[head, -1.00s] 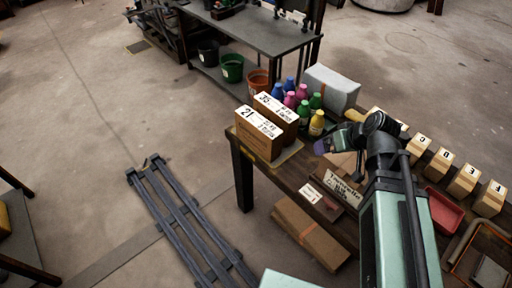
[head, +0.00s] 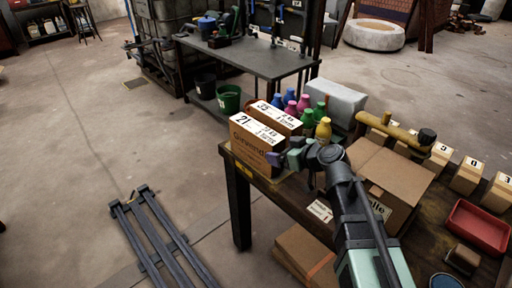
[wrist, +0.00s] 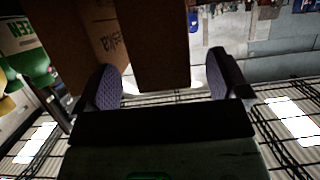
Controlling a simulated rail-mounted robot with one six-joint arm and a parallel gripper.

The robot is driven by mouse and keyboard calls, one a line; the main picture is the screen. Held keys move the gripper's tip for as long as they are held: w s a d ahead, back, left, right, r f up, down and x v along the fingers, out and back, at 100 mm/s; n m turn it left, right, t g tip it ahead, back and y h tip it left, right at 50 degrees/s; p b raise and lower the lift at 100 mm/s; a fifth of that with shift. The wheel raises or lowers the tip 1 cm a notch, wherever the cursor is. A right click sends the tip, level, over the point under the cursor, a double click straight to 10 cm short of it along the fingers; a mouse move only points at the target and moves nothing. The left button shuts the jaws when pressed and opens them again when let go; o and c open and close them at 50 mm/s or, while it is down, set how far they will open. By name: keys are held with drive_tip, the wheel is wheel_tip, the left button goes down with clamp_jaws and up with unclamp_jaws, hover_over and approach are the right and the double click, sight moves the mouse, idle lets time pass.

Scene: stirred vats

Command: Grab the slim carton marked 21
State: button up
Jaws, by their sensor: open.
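The slim brown carton marked 21 (head: 253,147) stands upright at the table's left end, its white label on top. A similar carton marked 35 (head: 276,118) stands right beside it. My gripper (head: 279,160) is at the near right end of carton 21, its jaws open. In the wrist view, my gripper's fingers (wrist: 168,88) stand apart, with the dark end of a brown carton (wrist: 150,45) between and ahead of them, probably carton 21. I cannot tell whether they touch it. Another carton with printing (wrist: 103,38) is to its left, probably carton 35.
Several coloured bottles (head: 304,106) stand just behind the cartons. A large cardboard box (head: 388,178), a red tray (head: 478,226) and small numbered boxes (head: 468,175) are to the right. The floor left of the table is clear except for a dark rail frame (head: 160,240).

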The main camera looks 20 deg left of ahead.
sight(256, 144)
drive_tip(key=b+x, duration=0.1)
drive_tip(key=x, duration=0.3)
drive_tip(key=shift+w+a+f+b, duration=0.15)
drive_tip(key=shift+a+f+b, duration=0.05)
drive_tip(key=shift+a+b, duration=0.1)
drive_tip(key=c, duration=1.4)
drive_tip(key=shift+r, duration=0.1)
drive_tip(key=shift+r, duration=0.1)
